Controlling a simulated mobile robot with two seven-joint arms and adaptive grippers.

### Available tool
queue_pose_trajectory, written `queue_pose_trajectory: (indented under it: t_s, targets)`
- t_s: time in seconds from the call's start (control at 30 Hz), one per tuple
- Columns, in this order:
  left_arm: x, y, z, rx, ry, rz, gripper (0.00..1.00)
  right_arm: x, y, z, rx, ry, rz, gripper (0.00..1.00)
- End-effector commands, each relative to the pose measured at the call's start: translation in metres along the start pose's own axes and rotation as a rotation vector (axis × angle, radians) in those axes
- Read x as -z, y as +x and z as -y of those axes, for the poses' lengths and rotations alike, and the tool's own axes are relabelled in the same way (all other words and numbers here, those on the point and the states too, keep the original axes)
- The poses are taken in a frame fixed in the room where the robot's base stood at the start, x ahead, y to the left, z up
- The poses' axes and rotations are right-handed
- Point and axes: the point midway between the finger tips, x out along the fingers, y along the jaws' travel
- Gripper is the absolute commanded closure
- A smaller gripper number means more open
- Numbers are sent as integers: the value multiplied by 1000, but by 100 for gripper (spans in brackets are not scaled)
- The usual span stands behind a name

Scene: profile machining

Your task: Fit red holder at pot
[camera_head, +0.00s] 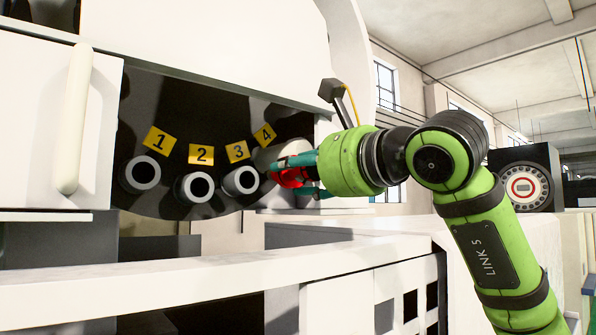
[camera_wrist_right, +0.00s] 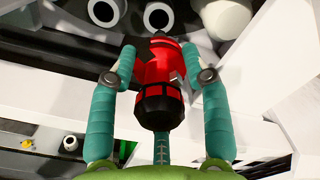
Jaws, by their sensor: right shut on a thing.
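The red holder (camera_head: 291,178) is between the teal fingers of my right gripper (camera_head: 293,172). In the right wrist view the holder (camera_wrist_right: 161,72) is red and black, with a finger closed on each side. Its far end points toward the dark disc (camera_head: 178,112) of the machine. The disc bears pale ring-shaped pots with labels: pot 1 (camera_head: 142,173), pot 2 (camera_head: 195,187) and pot 3 (camera_head: 241,180). Label 4 (camera_head: 265,135) shows, and a pale cylinder below it is partly hidden by my gripper. I cannot tell whether the holder touches a pot. My left gripper is out of view.
A white machine door with a handle (camera_head: 75,118) stands at the left. A white ledge (camera_head: 180,279) runs below the disc. A grey hexagonal-headed lever (camera_head: 336,95) stands right above my gripper. A dark box with a round dial (camera_head: 524,186) is at the far right.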

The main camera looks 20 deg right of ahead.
Motion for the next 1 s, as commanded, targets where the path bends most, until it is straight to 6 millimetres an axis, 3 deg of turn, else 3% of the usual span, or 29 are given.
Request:
queue_pose_trajectory:
  t_s: [0.17,0.53,1.0]
  targets:
    - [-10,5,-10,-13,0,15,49,0,-2,-1,3,55,9,91]
    - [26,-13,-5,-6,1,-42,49,-2,30,2,0,50,6,91]
    - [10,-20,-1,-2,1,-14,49,-1,49,1,2,49,8,91]
